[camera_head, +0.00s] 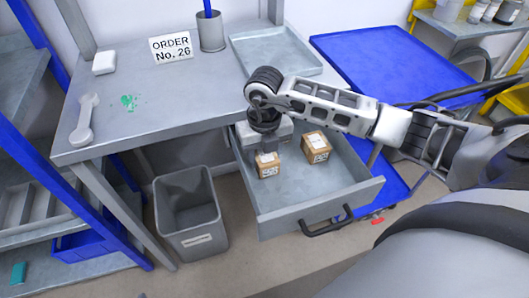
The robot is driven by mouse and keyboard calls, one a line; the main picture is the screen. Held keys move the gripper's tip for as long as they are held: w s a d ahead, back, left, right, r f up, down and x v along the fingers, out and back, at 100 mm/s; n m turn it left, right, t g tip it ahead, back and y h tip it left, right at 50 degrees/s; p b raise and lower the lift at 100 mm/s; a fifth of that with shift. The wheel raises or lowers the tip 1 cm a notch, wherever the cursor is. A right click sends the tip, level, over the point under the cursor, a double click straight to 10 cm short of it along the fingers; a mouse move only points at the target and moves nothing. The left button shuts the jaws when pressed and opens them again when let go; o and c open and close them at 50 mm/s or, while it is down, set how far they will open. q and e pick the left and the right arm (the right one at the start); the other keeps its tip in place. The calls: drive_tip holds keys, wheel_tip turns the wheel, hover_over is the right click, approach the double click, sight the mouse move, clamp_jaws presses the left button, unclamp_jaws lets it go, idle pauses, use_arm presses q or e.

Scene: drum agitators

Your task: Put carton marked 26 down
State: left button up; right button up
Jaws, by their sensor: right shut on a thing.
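My right gripper (264,152) reaches down from the right into the open grey drawer (310,192). It is shut on a small brown carton (268,168) with a white label, in the drawer's left part. I cannot tell whether this carton touches the drawer floor. A second brown carton (316,147) stands in the drawer to the right, apart from the gripper. The print on both cartons is too small to read, so I cannot tell which is marked 26. My left gripper is not in view.
The grey workbench (190,95) above the drawer bears an "ORDER No. 26" sign (171,47), a grey tray (275,52), a cup (211,32) and a scoop-like tool (83,120). A grey bin (190,212) stands left of the drawer, a blue cart (375,60) right. The drawer's front is clear.

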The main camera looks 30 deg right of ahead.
drive_tip(key=shift+f, duration=0.2)
drive_tip(key=o, duration=1)
wheel_tip(320, 180, up, 12)
drive_tip(key=shift+r+b, duration=0.25)
drive_tip(key=shift+b, duration=0.1)
drive_tip(key=shift+s, duration=0.1)
